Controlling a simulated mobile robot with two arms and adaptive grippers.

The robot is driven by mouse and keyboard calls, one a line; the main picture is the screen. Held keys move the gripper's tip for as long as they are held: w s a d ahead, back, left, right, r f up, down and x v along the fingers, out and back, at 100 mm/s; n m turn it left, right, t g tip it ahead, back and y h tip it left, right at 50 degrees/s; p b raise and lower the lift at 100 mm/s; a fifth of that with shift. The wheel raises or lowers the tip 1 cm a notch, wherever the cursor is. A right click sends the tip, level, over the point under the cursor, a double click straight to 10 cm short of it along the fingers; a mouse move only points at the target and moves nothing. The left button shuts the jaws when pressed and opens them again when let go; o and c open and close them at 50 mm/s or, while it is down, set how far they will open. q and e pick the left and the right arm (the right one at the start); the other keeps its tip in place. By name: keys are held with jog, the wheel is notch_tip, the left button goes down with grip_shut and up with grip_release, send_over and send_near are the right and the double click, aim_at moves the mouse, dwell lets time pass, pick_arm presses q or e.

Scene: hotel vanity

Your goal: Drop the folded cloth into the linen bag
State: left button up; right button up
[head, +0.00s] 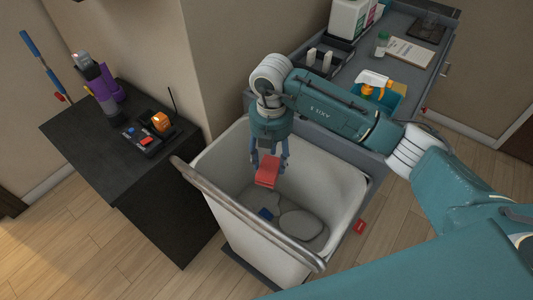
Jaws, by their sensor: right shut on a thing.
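The folded cloth (267,172) is a small red block-like bundle. My right gripper (269,163) points down over the linen bag and is shut on the cloth. The linen bag (233,240) is a large white open bin with a grey handle bar along its near left side. The cloth hangs over the bag's opening, apart from the grey linen and the small blue item (266,214) lying at the bottom. My left gripper is not in view.
A dark cabinet (150,190) with a handheld vacuum and a radio stands to the left. A cart (400,20) with bottles, a notepad and a teal caddy stands behind. A small red item (360,227) lies right of the bag. Wood floor is clear at lower left.

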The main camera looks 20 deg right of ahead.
aim_at(268, 161)
jog(key=f, duration=0.1)
jog(key=f+b, duration=0.2)
jog(key=f, duration=0.1)
jog(key=shift+w+a+f, duration=0.1)
jog(key=shift+w+a, duration=0.25)
jog(key=shift+w, duration=0.05)
jog(key=shift+s+d, duration=0.15)
jog(key=o, duration=1.4)
jog(key=shift+r, duration=0.2)
notch_tip(268, 161, up, 12)
jog(key=shift+f, duration=0.2)
